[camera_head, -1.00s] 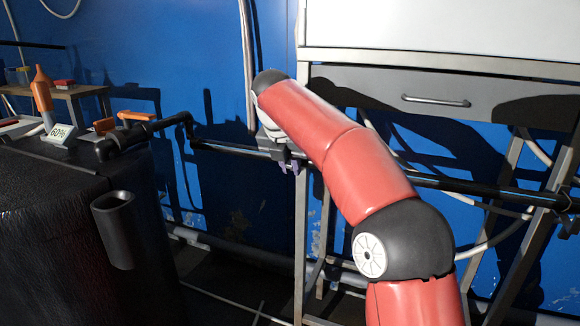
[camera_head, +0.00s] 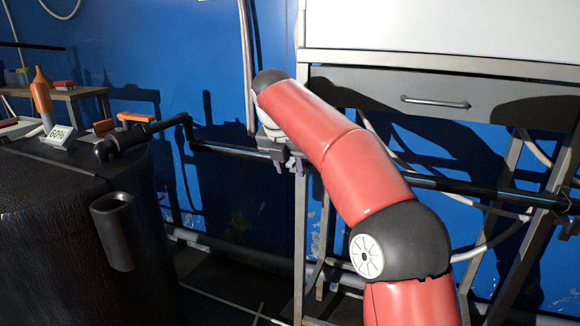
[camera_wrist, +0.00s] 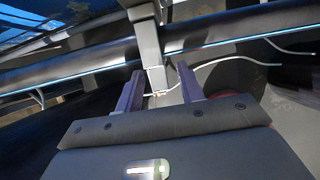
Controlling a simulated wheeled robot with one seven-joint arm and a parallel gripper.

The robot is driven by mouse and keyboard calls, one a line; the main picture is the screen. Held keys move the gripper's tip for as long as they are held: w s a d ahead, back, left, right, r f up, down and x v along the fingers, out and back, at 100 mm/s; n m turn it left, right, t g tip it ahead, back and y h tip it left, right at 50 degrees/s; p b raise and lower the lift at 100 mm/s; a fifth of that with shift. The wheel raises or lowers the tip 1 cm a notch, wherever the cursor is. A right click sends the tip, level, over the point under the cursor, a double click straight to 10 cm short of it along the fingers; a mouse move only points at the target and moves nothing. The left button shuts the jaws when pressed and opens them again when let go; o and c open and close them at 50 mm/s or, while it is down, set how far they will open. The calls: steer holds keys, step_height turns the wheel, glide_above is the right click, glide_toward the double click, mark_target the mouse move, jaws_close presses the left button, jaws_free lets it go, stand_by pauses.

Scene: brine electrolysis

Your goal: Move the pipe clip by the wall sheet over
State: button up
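A black pipe (camera_head: 450,184) runs level along the blue wall, from the dark tank at left to the right edge. My gripper (camera_head: 289,168) is at this pipe, in front of a metal stand leg. Its two purple fingers show apart, so it is open. In the wrist view my gripper (camera_wrist: 160,68) points at the pipe (camera_wrist: 85,62), with the metal leg (camera_wrist: 148,45) beyond the gap and nothing clearly held. I cannot make out the pipe clip or the wall sheet for certain. A dark fitting (camera_head: 570,222) sits at the pipe's right end.
A black tank (camera_head: 60,230) stands at left with a black holder (camera_head: 114,230) on its side and a 60% sign (camera_head: 58,136) on top. A white cabinet with a grey drawer (camera_head: 430,97) stands on metal legs at right. Cables hang behind.

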steer(key=v, duration=0.7)
steer(key=shift+r, duration=0.2)
steer(key=shift+s, duration=0.1)
